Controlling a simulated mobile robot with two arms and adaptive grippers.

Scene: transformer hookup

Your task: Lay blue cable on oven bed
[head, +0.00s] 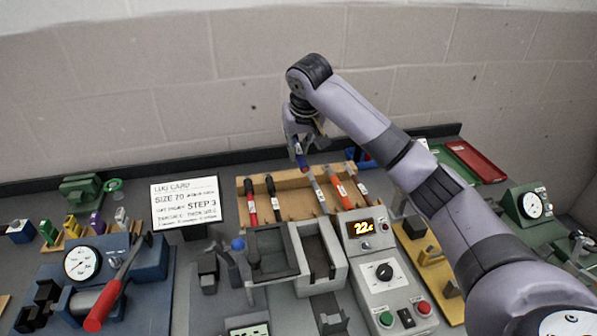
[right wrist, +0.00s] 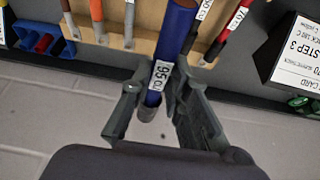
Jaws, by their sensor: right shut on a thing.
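My right gripper (head: 303,143) is high over the back of the bench, above the wooden rack. In the right wrist view, the blue cable (right wrist: 173,35) runs between the fingers (right wrist: 158,100), with a white "95" label and a grey end past the fingertips. The oven (head: 385,270), a grey box with a display reading about 22, a dial and buttons, stands at the front centre. Its apparent bed, a grey open trough (head: 340,248), is left of the panel. My left gripper is out of view.
The wooden rack (head: 290,200) holds several red, orange and black cables. A step card (head: 186,203) stands left of it. A gauge press with a red handle (head: 105,295) is at left, a red tray (head: 470,160) at back right. My right arm spans the right side.

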